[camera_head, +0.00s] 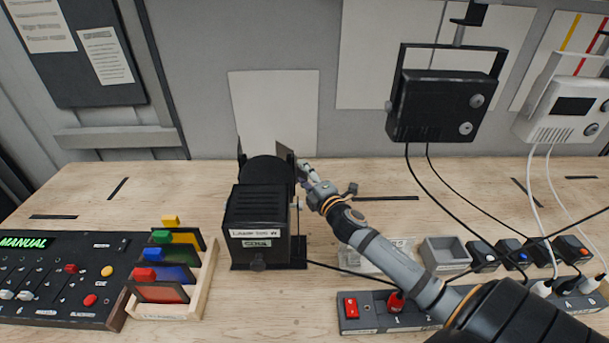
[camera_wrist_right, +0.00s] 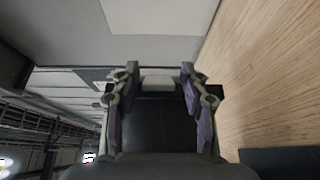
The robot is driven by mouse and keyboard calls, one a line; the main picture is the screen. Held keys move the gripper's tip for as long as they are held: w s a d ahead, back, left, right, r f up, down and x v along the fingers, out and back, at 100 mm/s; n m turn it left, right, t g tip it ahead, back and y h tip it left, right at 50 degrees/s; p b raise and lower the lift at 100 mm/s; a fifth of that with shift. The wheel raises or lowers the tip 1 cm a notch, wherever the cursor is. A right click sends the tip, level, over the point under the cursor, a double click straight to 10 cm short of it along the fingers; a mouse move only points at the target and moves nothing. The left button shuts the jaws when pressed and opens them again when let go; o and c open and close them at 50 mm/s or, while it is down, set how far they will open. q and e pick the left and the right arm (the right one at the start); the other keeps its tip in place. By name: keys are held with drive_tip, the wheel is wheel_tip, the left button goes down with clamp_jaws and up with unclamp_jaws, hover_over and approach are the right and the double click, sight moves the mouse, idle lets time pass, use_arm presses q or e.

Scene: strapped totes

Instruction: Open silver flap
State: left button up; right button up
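A black lamp (camera_head: 258,212) stands on the table, its open end facing the back wall. A dark flap (camera_head: 241,152) stands up at its far left edge, and a grey-brown flap (camera_head: 286,158) at its far right edge. I cannot tell for sure which one is the silver flap. My right gripper (camera_head: 306,170) is just right of the right flap; contact cannot be told. In the wrist view its purple-padded fingers (camera_wrist_right: 159,76) are apart, with a dark panel (camera_wrist_right: 158,122) and a small pale patch between them. My left gripper is out of view.
A rack of coloured filters (camera_head: 172,270) and a control desk (camera_head: 65,278) stand at the left. Another black lamp (camera_head: 440,105) hangs above.

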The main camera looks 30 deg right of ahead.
drive_tip(key=shift+s, duration=0.1)
drive_tip(key=s, duration=1.1)
drive_tip(key=shift+s+a, duration=0.4)
drive_tip(key=shift+a, duration=0.05)
